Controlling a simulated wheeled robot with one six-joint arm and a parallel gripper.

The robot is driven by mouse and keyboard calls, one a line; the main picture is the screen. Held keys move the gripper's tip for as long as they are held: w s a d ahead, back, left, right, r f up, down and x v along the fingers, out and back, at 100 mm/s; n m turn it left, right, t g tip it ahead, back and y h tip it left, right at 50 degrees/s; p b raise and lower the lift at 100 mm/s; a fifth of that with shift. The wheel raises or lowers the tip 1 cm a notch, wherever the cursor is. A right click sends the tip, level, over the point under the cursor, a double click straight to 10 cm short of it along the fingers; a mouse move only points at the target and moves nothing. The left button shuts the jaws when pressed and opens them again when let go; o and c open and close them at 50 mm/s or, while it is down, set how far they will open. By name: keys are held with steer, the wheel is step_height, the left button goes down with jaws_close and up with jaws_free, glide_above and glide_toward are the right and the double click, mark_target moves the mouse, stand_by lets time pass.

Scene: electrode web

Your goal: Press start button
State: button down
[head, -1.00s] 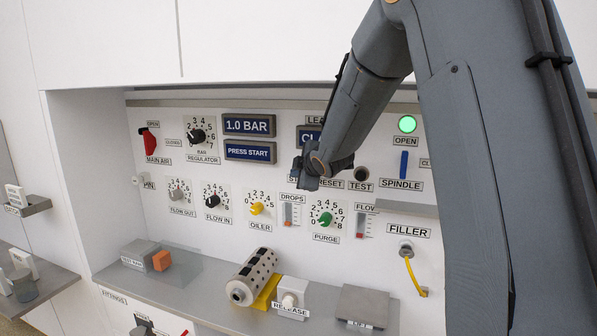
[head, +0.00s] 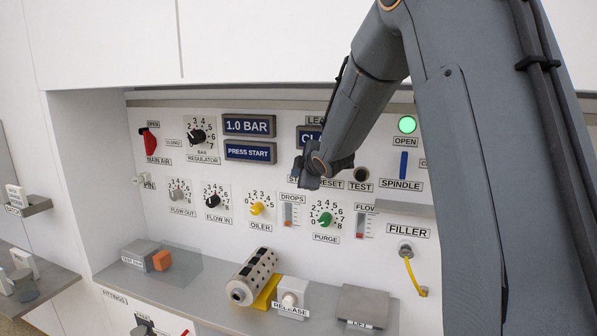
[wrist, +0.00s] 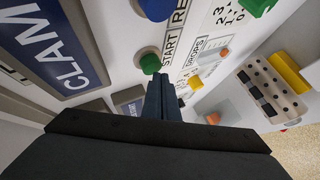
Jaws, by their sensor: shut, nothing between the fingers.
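The start button is a green round button (wrist: 149,64) beside the START label (wrist: 171,45) in the wrist view. In the head view my arm hides it. My gripper (wrist: 161,80) is shut and empty, and its fingertips are right beside the green button's edge in the picture. I cannot tell whether they touch it. In the head view my gripper (head: 307,178) is in front of the panel, over the START label's place, left of the RESET label (head: 331,184). A display (head: 249,152) reads PRESS START.
A blue button (wrist: 155,8) is beside the RESET label. A CLAM… display (wrist: 59,53) is left of the green button in the wrist view. Knobs, such as the green purge knob (head: 325,219), stick out below my gripper. A perforated cylinder (head: 252,277) lies on the shelf.

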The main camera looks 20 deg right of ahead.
steer(key=shift+w+d+p, duration=0.45)
steer(key=shift+w, duration=0.2)
stand_by(1.0)
steer(key=shift+s, duration=0.1)
steer(key=shift+s+a+b, duration=0.65)
steer(key=shift+s+b, duration=0.15)
steer(key=shift+s, duration=0.1)
steer(key=s+a+b, duration=0.2)
steer(key=s+b, duration=0.1)
steer(key=s, duration=0.1)
steer(key=shift+s+a, duration=0.1)
steer(key=shift+a, duration=0.3)
stand_by(0.5)
